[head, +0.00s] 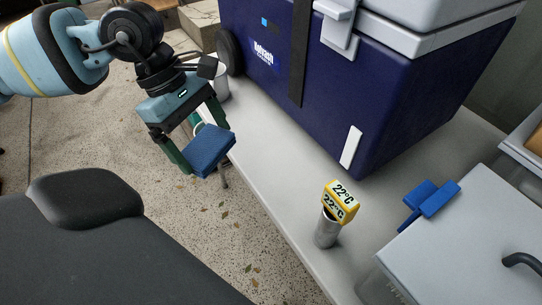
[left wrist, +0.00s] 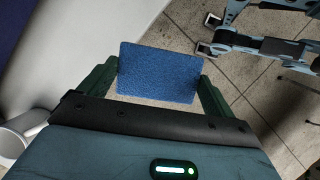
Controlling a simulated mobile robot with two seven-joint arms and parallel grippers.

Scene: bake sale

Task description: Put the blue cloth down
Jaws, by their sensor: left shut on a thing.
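My left gripper (head: 190,153) is shut on the blue cloth (head: 209,149), a folded, flat blue block. In the head view it holds the cloth in the air beside the long edge of the grey table (head: 262,150), over the floor. In the left wrist view the cloth (left wrist: 158,73) sits between the two green fingers, with the floor and part of the table behind it. My right gripper is not in view.
A large dark blue cooler (head: 345,95) stands on the table. A yellow 22°C thermometer (head: 341,203) in a metal cup (head: 326,232) stands near the table's edge. A grey-lidded container (head: 470,240) with a blue clip (head: 430,198) is at right.

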